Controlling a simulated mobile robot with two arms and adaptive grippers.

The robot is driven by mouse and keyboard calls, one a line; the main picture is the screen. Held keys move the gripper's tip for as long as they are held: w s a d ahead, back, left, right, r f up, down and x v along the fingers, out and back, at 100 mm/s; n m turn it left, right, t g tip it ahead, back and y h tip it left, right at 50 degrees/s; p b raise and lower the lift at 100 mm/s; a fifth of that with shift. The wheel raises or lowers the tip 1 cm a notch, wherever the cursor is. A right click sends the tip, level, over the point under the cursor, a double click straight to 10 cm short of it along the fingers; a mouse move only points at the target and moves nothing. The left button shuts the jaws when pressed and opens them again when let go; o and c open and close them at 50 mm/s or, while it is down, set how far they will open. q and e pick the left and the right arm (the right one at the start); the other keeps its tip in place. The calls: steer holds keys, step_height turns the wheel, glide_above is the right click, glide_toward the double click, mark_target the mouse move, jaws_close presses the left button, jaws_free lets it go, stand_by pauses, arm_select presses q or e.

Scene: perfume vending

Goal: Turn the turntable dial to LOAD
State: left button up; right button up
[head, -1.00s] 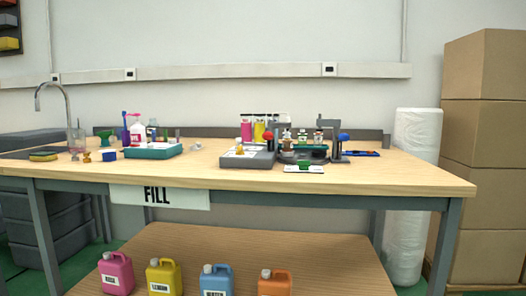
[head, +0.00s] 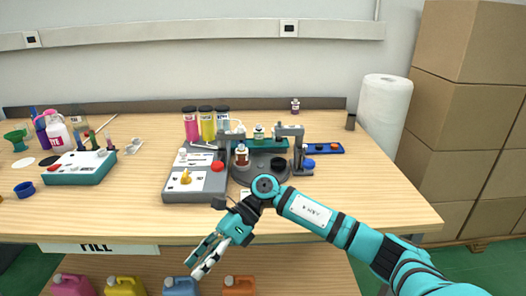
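The turntable (head: 240,172) is a dark grey disc on the workbench, right of a grey dispenser unit, with small bottles on and around it. A white plate (head: 247,194) shows at its front edge, mostly covered by my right arm; the dial itself is hidden there. A yellow knob (head: 186,177) sits on the dispenser unit's (head: 177,196) sloped panel. My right gripper (head: 194,268) hangs in front of the bench's front edge, low and left of the turntable, fingers apart and empty. My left gripper is out of view.
A red button (head: 218,166) and a blue button (head: 309,163) flank the turntable. Colored jugs (head: 125,286) sit on the lower shelf. The bench's right front is clear.

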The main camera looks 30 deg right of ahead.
steer(key=w+d+r+t+h+p, duration=0.1)
steer(key=w+d+r+h+p, duration=0.2)
steer(key=d+r, duration=0.5)
steer(key=w+d+r+m+t+h+p, duration=0.1)
steer(key=w+d+r+t+h+p, duration=0.2)
steer(key=d, duration=0.9)
steer(key=w+d+r+h+p, duration=0.35)
steer(key=d+r, duration=0.25)
steer(key=d, duration=0.4)
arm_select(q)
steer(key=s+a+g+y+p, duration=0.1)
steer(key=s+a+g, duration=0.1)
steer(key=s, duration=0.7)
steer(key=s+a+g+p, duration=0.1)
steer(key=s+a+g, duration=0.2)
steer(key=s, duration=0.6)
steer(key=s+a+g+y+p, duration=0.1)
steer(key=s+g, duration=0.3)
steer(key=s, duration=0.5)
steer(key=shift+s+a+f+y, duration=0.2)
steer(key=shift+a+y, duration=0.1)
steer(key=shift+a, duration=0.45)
arm_select(e)
steer(key=shift+y, duration=0.45)
steer(key=x, duration=1.7)
steer(key=shift+w+d, duration=0.1)
jaws_close()
